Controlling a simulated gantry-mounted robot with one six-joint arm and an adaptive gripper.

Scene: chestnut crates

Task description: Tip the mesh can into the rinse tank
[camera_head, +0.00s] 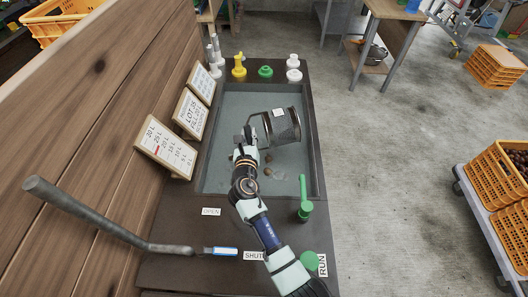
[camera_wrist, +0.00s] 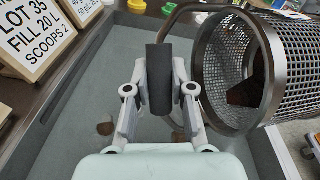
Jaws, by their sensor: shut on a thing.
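The mesh can (camera_head: 288,128) is tipped onto its side over the grey rinse tank (camera_head: 235,105). In the wrist view the can (camera_wrist: 298,62) is at the right, its round mouth facing left and towards the camera. A dark brown piece shows inside it, too dark to identify. My gripper (camera_head: 247,140) is left of the can, over the tank. In the wrist view my gripper (camera_wrist: 158,95) is shut on the can's dark handle (camera_wrist: 158,65). Several brown chestnuts (camera_head: 268,171) lie in the tank below; some show in the wrist view (camera_wrist: 105,128).
Signboards (camera_head: 166,147) stand along the tank's left side. Yellow (camera_head: 239,66), green (camera_head: 265,71) and white fittings line its far edge. A green lever (camera_head: 305,195) stands at the near right corner. A grey bent bar (camera_head: 100,220) crosses the left front. Orange crates (camera_head: 497,175) sit at right.

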